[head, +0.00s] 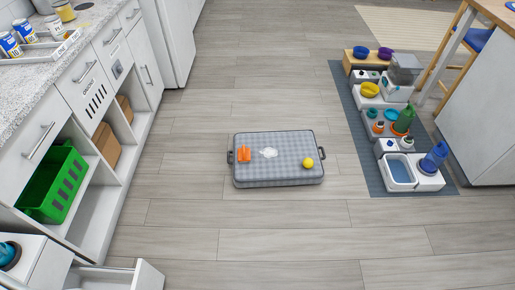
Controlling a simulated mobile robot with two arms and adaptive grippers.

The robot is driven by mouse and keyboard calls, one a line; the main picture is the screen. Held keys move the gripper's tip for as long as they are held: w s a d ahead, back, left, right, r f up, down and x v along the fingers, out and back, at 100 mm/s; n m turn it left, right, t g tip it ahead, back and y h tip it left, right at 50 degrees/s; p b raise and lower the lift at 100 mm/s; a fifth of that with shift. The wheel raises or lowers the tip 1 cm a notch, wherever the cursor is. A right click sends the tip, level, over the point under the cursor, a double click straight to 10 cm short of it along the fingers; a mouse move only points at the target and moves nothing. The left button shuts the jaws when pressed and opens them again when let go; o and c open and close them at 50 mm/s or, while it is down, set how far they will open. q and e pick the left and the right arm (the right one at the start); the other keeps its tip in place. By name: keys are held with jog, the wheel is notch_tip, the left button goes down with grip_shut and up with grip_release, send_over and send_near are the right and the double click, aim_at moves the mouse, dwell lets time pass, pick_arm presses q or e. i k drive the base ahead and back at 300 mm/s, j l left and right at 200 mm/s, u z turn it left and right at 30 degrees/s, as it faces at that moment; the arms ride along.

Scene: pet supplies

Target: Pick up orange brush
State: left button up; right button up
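The orange brush (243,154) lies on the left part of a grey checked pet bed (278,176) on the wooden floor, near the middle of the view. A white patch, maybe fur or a cloth, lies beside it, and a yellow ball (308,162) sits at the right side of the bed. The brush is small here, so its handle and bristles are hard to tell apart. Neither of my grippers shows in the head view.
Counter cabinets (60,125) with a green crate (55,183) run along the left, with an open drawer (120,276) at bottom left. A blue-grey mat (378,181) with bowls and bottles lies right. Floor (270,240) around the bed is clear.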

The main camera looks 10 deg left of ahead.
aim_at(244, 153)
jog(key=i+l+u, duration=0.1)
jog(key=i+u, duration=0.3)
jog(key=i, duration=0.25)
jog(key=i+j+u, duration=0.1)
jog(key=i+u, duration=0.5)
jog(key=u, duration=0.15)
jog(key=i+u, duration=0.35)
jog(key=i+j+z, duration=0.2)
jog(key=i+z, duration=0.15)
jog(key=i, duration=0.3)
jog(key=i+j+z, duration=0.1)
jog(key=z, duration=0.3)
jog(key=i+j+z, duration=0.15)
jog(key=z, duration=0.25)
jog(key=i+j+z, duration=0.2)
jog(key=z, duration=0.15)
jog(key=i+j+z, duration=0.1)
jog(key=j+z, duration=0.15)
jog(key=z, duration=0.15)
